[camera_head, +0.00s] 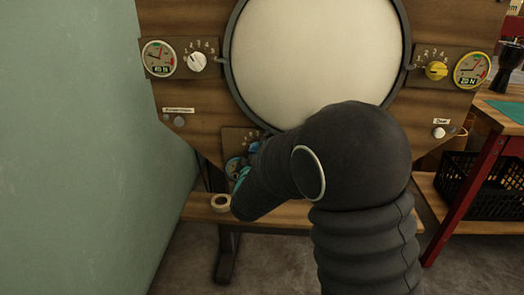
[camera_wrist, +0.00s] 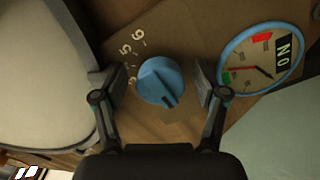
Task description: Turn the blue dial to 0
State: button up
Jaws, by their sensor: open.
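The blue dial (camera_wrist: 161,82) is in the middle of the wrist view, on a brown panel. Its raised grip runs from upper left to lower right, with a dark mark at the lower right end. Scale digits such as 5 and 6 (camera_wrist: 132,44) show above left of it, turned in the picture; I see no 0. My gripper (camera_wrist: 158,86) is open, one finger on each side of the dial, with visible gaps and no clear contact. In the head view, my arm hides most of the dial and gripper; a blue patch shows beside the arm.
A blue-rimmed gauge (camera_wrist: 262,58) sits close to the right finger. A large drum head (camera_head: 317,55) is above, with a white dial (camera_head: 197,62) and a yellow dial (camera_head: 436,70) at its sides. A tape roll (camera_head: 220,203) lies on the wooden ledge below.

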jog(key=s, duration=1.1)
jog(key=shift+s+a, duration=0.15)
jog(key=shift+s, duration=0.05)
jog(key=s+a+f+m+g+y, duration=0.1)
jog(key=s+a+f+g+y, duration=0.15)
jog(key=f, duration=0.25)
jog(key=s+a+f+m+g+y, duration=0.1)
jog(key=a+f+g, duration=0.2)
jog(key=f, duration=0.2)
jog(key=s+f+m+g+y, duration=0.2)
jog(key=s+g, duration=0.4)
jog(key=s, duration=0.2)
jog(key=s+d+r+m+h, duration=0.1)
jog(key=s+d+r, duration=0.3)
jog(key=d, duration=0.5)
jog(key=s+d+r+m+h, duration=0.2)
jog(key=s+d+r+m, duration=0.2)
jog(key=d, duration=0.5)
jog(key=s+d+r+m+h, duration=0.2)
jog(key=s+d+r, duration=0.4)
jog(key=d, duration=0.3)
jog(key=shift+s+r+m+g, duration=0.2)
jog(key=shift+s+m+g, duration=0.1)
jog(key=shift+m+g, duration=0.15)
